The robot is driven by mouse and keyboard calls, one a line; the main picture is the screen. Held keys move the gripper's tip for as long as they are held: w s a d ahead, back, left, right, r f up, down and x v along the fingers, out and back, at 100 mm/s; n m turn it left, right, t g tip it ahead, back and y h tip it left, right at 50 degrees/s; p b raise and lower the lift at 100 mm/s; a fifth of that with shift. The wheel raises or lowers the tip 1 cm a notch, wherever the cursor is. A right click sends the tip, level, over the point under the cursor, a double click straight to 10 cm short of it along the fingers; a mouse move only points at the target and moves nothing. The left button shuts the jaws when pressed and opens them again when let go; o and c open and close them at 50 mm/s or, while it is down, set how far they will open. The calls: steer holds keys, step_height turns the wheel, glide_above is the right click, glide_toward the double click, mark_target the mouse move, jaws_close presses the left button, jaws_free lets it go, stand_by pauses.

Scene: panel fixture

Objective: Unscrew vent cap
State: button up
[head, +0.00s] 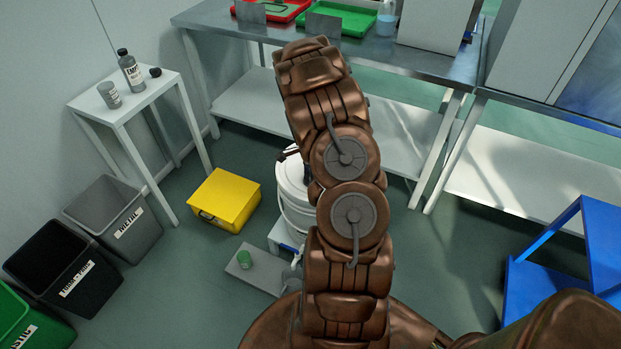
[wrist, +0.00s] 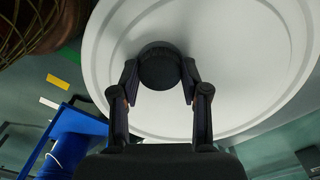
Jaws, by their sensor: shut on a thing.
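The vent cap (wrist: 160,66) is a small dark round cap on the white lid (wrist: 240,50) of a bucket. In the wrist view my gripper (wrist: 160,85) has its two dark fingers on either side of the cap, shut on it. The cap sits against the lid's surface. In the head view the white bucket (head: 293,190) stands behind my arm, which hides most of it. The cap and most of my gripper are hidden there.
A yellow box (head: 225,200) stands left of the bucket. Bins (head: 115,220) line the left. A small white table (head: 130,100) holds bottles. A steel bench (head: 400,60) stands behind, and a blue cart (head: 560,265) at right.

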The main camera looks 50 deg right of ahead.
steer(key=shift+n+b, duration=0.55)
steer(key=shift+n, duration=1.15)
steer(key=shift+f+n+b, duration=0.1)
steer(key=shift+n+b, duration=0.2)
steer(key=shift+n, duration=1.5)
steer(key=shift+b, duration=0.3)
steer(key=n, duration=0.2)
steer(key=shift+n+b, duration=0.35)
steer(key=shift+n, duration=0.35)
